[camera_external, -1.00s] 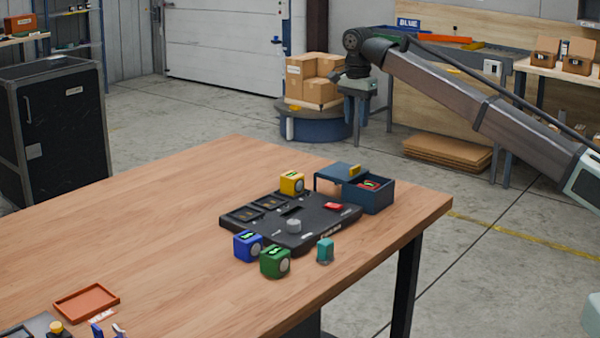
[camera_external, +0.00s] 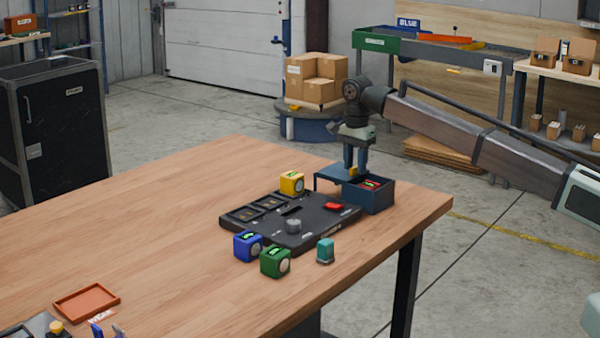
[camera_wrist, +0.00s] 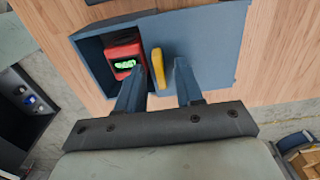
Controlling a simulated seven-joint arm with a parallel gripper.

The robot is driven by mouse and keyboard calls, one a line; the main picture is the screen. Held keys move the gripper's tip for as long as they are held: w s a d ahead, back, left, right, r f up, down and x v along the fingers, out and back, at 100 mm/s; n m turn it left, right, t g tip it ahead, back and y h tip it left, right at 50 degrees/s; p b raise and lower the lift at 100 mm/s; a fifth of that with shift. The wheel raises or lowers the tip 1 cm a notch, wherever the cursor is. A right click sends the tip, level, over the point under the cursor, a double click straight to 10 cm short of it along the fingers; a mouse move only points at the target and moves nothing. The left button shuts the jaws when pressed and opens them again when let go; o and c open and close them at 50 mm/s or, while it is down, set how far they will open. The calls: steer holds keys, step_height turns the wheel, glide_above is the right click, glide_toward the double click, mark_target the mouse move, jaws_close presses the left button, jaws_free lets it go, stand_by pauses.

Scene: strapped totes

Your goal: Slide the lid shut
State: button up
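A dark blue box (camera_external: 373,197) stands at the right end of the table, its top partly uncovered. Its flat blue lid (camera_external: 332,177) is slid out to the left; the lid also shows in the wrist view (camera_wrist: 215,45). A yellow handle (camera_wrist: 158,68) stands up near the lid's inner edge. A red block with a green display (camera_wrist: 124,62) lies inside the uncovered part. My gripper (camera_external: 355,168) points down at the handle. In the wrist view its fingers (camera_wrist: 161,80) are apart, one on each side of the handle, with a gap visible on the right.
A black panel (camera_external: 275,235) with a grey knob and a red button lies just left of the box. A yellow cube (camera_external: 292,183), blue cube (camera_external: 247,246), green cube (camera_external: 275,261) and teal block (camera_external: 325,250) surround it. An orange tray (camera_external: 87,302) is far off at front left.

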steer(key=shift+f, duration=0.1)
steer(key=shift+c, duration=0.2)
jaws_close()
stand_by(1.3)
